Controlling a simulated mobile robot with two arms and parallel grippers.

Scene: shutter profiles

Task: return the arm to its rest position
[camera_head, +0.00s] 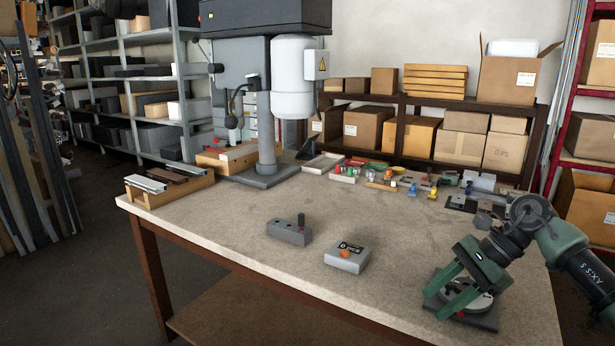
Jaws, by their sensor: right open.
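My right arm comes in from the right edge. Its right gripper (437,304), with green fingers, is open over the front right of the table (335,205). The fingers point down and to the left, just above or at a dark square plate with a pale round disc (484,317). The gripper hides part of this plate, and I cannot tell whether they touch. I see nothing between the fingers. My left gripper is not in view.
A grey control box with an orange button (347,257) and a darker grey box with a knob (289,232) stand mid-table. A large drill press (267,120) stands at the back left. Small coloured parts and a dark plate (460,204) lie along the back. The front left tabletop is clear.

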